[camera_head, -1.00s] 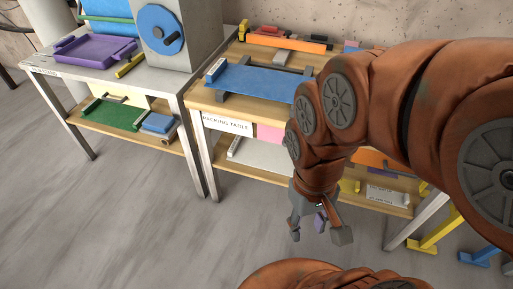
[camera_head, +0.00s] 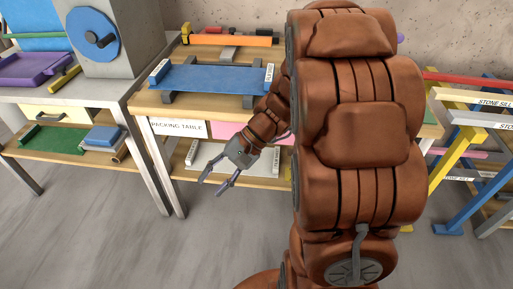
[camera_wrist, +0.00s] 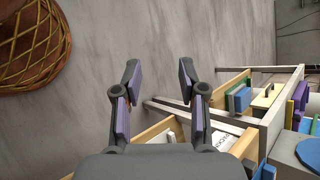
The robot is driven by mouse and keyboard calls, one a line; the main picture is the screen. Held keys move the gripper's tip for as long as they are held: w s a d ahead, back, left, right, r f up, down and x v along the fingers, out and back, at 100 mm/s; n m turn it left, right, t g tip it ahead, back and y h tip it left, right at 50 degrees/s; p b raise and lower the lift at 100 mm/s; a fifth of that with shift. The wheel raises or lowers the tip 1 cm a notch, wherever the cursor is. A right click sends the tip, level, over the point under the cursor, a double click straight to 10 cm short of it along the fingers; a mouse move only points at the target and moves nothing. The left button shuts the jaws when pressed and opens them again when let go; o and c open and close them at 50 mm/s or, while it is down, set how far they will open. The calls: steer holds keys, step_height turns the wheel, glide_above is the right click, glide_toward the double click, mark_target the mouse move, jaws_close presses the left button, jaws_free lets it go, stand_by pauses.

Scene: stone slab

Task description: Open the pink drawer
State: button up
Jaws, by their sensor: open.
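The pink drawer front (camera_head: 225,130) sits under the top of the packing table, just right of the white label. It is partly hidden behind my gripper and arm, and it looks flush with the table; its handle cannot be made out. My gripper (camera_head: 212,187) hangs in front of the packing table, a little below and in front of the pink front, fingers pointing down and left. In the wrist view my gripper (camera_wrist: 159,78) shows its two fingers wide apart with nothing between them but grey floor. The pink drawer cannot be made out in the wrist view.
The packing table (camera_head: 150,99) bears a blue sheet (camera_head: 215,78) on top and a grey slab (camera_head: 210,158) on its lower shelf. A neighbouring table stands left with a cream drawer (camera_head: 68,115). Coloured racks (camera_head: 470,140) stand right. The floor (camera_head: 100,225) in front is clear.

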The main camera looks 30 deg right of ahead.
steer(key=w+d+f+m+t+h+b, duration=0.1)
steer(key=w+d+f+m+t+b, duration=0.3)
steer(key=d, duration=0.6)
steer(key=w+d+f+m+t+b, duration=0.1)
steer(key=w+d+f+m+t, duration=0.3)
steer(key=d, duration=0.5)
steer(key=w+d+f+m+t+h+b, duration=0.15)
steer(key=w+d+f+t+b, duration=0.3)
steer(key=d, duration=0.55)
steer(key=shift+y, duration=0.35)
steer(key=shift+f+p+x, duration=0.25)
steer(key=shift+p+x, duration=0.15)
steer(key=shift+x, duration=1.7)
steer(key=shift+f+p+x, duration=0.2)
steer(key=shift+p+x, duration=0.2)
steer(key=shift+x, duration=1.65)
steer(key=shift+s+a, duration=0.1)
steer(key=shift+s, duration=0.05)
steer(key=shift+c, duration=0.3)
jaws_close()
steer(key=shift+s, duration=0.1)
